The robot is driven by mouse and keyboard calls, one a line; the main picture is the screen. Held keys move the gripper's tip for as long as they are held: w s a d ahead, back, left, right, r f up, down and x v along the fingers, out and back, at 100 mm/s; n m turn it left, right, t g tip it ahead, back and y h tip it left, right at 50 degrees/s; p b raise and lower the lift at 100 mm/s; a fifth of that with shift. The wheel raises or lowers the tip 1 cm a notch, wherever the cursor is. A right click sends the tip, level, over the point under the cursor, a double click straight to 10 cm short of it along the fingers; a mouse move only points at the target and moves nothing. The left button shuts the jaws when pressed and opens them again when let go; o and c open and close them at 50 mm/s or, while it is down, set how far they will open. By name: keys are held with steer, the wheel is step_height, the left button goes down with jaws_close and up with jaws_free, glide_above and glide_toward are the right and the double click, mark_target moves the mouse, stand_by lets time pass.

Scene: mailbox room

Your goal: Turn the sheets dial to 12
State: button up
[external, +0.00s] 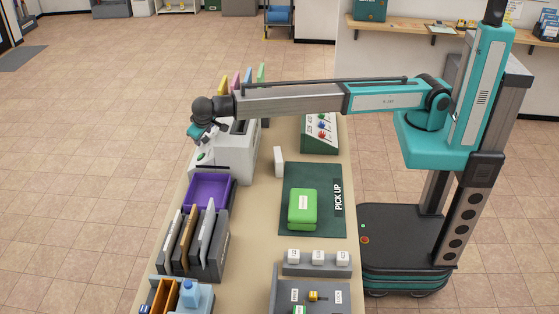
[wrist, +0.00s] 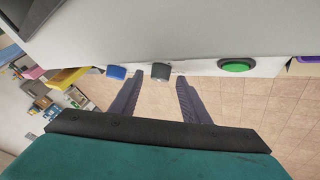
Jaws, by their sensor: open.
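A pale grey machine (external: 237,157) stands at the far part of the long counter, under the end of my arm. In the wrist view its front face (wrist: 215,25) carries a blue button (wrist: 116,72), a dark grey dial (wrist: 160,71) and a green button (wrist: 237,65). I take the dark dial to be the sheets dial; its number and pointer cannot be read. My gripper (wrist: 160,82) is open, its two fingers on either side of the dial in the picture. Whether they touch it cannot be told. In the external view my gripper (external: 203,132) is at the machine's left side.
A purple tray (external: 209,190) and a rack of upright folders (external: 200,240) stand nearer on the counter. A green box (external: 302,208) lies on a dark pick-up mat (external: 325,172) to the right. A panel with coloured knobs (external: 320,133) is behind the mat. Floor left of the counter is clear.

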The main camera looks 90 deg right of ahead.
steer(key=v, duration=1.3)
steer(key=shift+a, duration=0.1)
stand_by(0.3)
